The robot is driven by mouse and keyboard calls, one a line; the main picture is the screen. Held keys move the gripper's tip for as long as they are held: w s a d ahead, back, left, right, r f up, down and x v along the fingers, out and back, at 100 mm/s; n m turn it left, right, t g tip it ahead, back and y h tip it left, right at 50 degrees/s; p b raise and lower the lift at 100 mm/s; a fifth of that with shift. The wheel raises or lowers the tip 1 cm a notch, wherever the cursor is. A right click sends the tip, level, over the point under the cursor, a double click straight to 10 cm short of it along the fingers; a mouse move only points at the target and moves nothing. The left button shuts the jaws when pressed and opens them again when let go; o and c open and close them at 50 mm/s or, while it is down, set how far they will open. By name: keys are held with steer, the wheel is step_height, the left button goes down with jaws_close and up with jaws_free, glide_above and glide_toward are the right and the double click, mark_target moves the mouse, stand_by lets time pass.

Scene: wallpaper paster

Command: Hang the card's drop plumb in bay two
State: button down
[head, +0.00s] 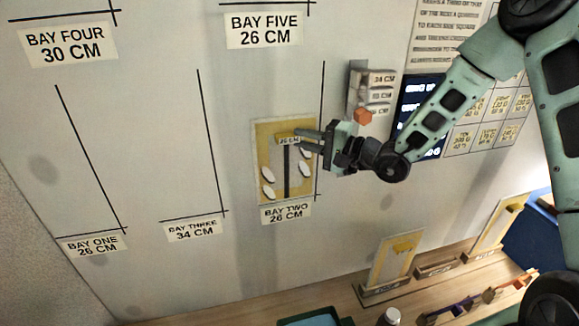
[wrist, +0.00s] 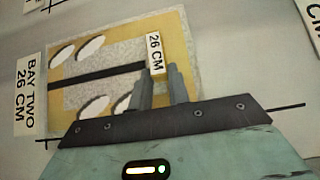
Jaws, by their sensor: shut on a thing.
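A yellow and grey drop with white ovals and a black stripe (head: 270,140) is at the wall in bay two, just above the label "BAY TWO 26 CM" (head: 286,213). It looks roughly upright, its right edge close to bay two's black line (head: 322,85). Whether it touches the wall is unclear. My gripper (head: 300,140) is shut on the small tab marked "26 CM" at its upper part. The wrist view shows the drop (wrist: 185,50) sideways, the tab (wrist: 155,53) at my fingertips (wrist: 160,85). A text card (head: 450,30) hangs upper right, too small to read fully.
Bay one (head: 92,243) and bay three (head: 192,229) are bare, to the left. A wall holder with labels (head: 372,88) and an orange block (head: 363,115) sit close above my gripper. Two other yellow drops (head: 393,264) (head: 500,228) stand on the wooden bench (head: 350,297) below.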

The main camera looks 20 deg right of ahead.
stand_by(0.3)
steer(key=c, duration=1.3)
jaws_free()
steer(key=shift+w, duration=0.1)
steer(key=shift+o, duration=0.2)
